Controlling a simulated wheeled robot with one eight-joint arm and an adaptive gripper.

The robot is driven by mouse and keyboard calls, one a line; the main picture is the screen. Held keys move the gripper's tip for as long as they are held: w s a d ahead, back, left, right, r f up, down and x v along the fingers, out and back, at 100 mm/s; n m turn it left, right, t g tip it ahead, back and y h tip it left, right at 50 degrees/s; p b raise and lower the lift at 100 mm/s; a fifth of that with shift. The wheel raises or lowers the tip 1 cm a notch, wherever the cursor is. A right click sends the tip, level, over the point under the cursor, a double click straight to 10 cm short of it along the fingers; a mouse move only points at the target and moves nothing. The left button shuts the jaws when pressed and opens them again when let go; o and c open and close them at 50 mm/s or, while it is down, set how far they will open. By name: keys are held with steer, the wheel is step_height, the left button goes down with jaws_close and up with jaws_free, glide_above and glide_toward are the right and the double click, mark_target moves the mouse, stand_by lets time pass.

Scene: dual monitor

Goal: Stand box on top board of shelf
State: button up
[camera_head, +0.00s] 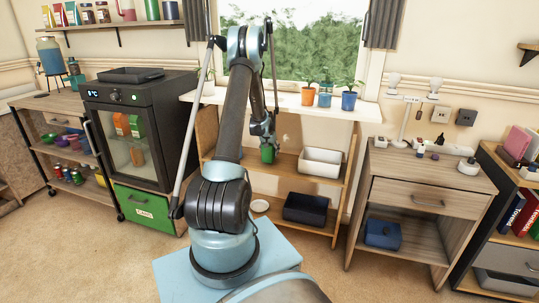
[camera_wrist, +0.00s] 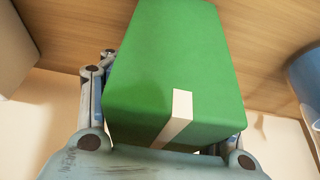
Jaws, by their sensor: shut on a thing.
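A green box (camera_head: 268,154) with a pale strip is held by my gripper (camera_head: 264,132) in front of the wooden shelf (camera_head: 279,162) below the window. In the wrist view the green box (camera_wrist: 175,62) fills the middle, between the two fingers (camera_wrist: 165,135), which are shut on it. A wooden board (camera_wrist: 258,38) lies beyond the box there; I cannot tell whether the box touches it. In the head view my arm hides the left part of the shelf.
On the shelf's boards are a white bin (camera_head: 320,162) and a dark bin (camera_head: 305,208). Several potted plants stand on the white sill (camera_head: 290,100) above. A blue object (camera_wrist: 306,75) is at the right of the wrist view and a pale one (camera_wrist: 14,50) at the left.

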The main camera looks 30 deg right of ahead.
steer(key=shift+w+d+f, duration=0.45)
steer(key=shift+d+f, duration=0.05)
steer(key=shift+f, duration=0.25)
steer(key=o, duration=1.2)
